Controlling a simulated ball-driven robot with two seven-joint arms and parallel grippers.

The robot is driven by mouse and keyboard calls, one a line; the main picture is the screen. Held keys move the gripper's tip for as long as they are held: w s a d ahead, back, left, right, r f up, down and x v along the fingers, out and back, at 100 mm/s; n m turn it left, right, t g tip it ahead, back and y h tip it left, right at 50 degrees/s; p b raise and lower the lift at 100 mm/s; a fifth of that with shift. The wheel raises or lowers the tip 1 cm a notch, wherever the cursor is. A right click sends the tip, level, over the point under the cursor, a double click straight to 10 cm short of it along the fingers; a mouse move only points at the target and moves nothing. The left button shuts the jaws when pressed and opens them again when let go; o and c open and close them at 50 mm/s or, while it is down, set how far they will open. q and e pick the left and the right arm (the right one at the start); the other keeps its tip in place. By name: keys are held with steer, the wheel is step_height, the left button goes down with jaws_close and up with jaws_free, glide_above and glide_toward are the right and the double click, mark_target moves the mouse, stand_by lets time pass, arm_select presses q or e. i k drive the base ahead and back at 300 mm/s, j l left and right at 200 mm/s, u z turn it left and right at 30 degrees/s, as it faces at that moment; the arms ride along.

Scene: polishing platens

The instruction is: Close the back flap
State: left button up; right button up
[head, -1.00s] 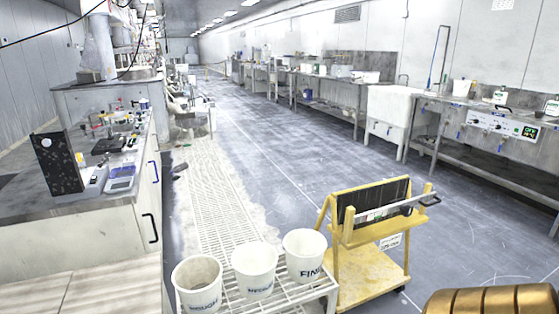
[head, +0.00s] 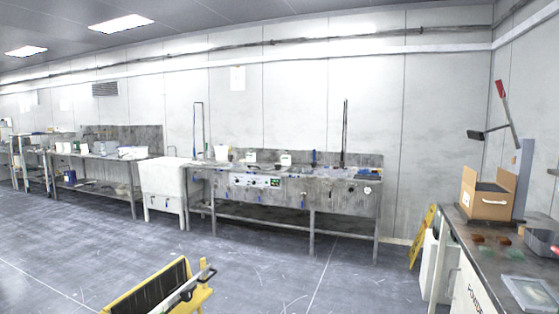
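In the head view an open cardboard box (head: 486,199) stands on the dark-topped bench at the right. Several of its flaps stand up. One rises at its left side and a taller one at its right side. A dark gap shows between them at the top. I cannot tell for sure which flap is the back one or how it stands. Neither of my grippers is in view.
The bench (head: 462,228) at the right also holds a grey tray (head: 541,243) and a flat pale device (head: 527,292). A yellow folding sign (head: 422,237) leans near its far end. A yellow cart (head: 160,290) stands at bottom left. Open floor (head: 330,285) lies between cart and bench.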

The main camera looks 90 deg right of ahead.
mark_target(508, 180)
steer(key=z, duration=0.45)
steer(key=l+z, duration=0.15)
steer(key=z, duration=0.8)
steer(key=l+z, duration=0.15)
steer(key=z, duration=0.3)
steer(key=i+z, duration=0.1)
steer(key=z, duration=0.85)
steer(key=i+l+z, duration=0.1)
steer(key=i+z, duration=0.15)
steer(key=z, duration=0.25)
steer(key=i+z, duration=0.25)
steer(key=z, duration=0.2)
steer(key=i+z, duration=0.25)
steer(key=z, duration=0.25)
